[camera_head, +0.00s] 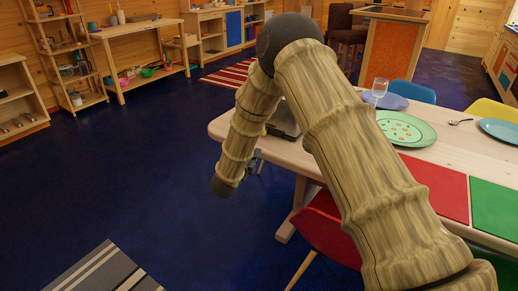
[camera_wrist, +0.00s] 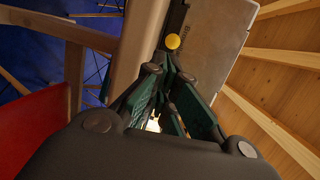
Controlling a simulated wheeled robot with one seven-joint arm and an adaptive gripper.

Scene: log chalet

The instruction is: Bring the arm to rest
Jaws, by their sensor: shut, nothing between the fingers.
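My gripper (camera_wrist: 167,62) shows in the wrist view with its dark green fingers closed together and nothing between them. In the head view my wood-patterned arm rises from the lower right, bends at a dark elbow and hangs down left of the table. Only a small part of my gripper (camera_head: 254,159) shows there, beside the table's left end and mostly hidden by my arm. In the wrist view a yellow round thing (camera_wrist: 172,41) appears just beyond the fingertips, in front of a grey box-like thing (camera_wrist: 217,60). I cannot tell whether the fingers touch either.
The wooden table (camera_head: 222,127) carries a green plate (camera_head: 400,128), a glass (camera_head: 379,88) and a grey box (camera_head: 287,122), partly behind my arm. A red chair (camera_head: 325,232) stands at its near side. Shelves (camera_head: 62,60) line the back left.

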